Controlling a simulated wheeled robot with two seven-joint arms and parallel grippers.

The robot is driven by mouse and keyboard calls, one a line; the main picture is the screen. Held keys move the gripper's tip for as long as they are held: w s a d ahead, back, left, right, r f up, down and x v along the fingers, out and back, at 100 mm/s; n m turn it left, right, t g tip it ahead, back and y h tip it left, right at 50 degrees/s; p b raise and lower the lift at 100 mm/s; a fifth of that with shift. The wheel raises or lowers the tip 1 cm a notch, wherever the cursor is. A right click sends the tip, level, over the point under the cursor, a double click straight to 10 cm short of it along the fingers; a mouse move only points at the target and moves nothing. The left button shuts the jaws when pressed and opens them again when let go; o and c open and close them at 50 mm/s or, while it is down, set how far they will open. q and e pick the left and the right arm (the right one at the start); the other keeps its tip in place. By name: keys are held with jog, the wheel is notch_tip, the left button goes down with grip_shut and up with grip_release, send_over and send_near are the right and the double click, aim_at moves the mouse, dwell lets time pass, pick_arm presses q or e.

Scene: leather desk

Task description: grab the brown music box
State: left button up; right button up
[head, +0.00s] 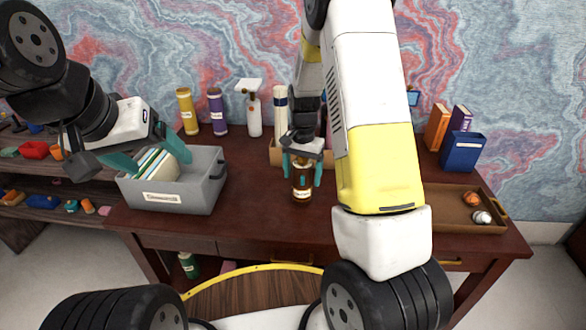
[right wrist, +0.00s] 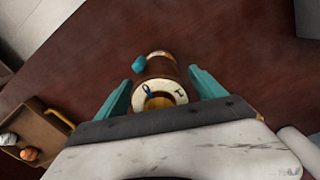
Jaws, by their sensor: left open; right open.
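The brown music box (head: 302,193) is a small upright brown cylinder with a pale label, standing on the dark red desk. In the right wrist view its round white top (right wrist: 160,96) shows a yellowish centre and small dark marks. My right gripper (head: 302,178) is open above it, with one teal finger on either side; contact cannot be told. A small teal piece (right wrist: 138,63) shows beside the cylinder in the right wrist view. My left gripper (head: 148,152) is open over the grey bin (head: 203,188), close to the files in it.
A brown tray (head: 455,212) with an orange and a silvery ball is at right. Bottles (head: 217,110) line the back, with a low wooden box (head: 276,153) behind the cylinder. A blue box (head: 463,152) is at back right. Desk between bin and cylinder is clear.

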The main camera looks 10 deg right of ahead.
grip_shut()
jog(key=shift+r, duration=0.1)
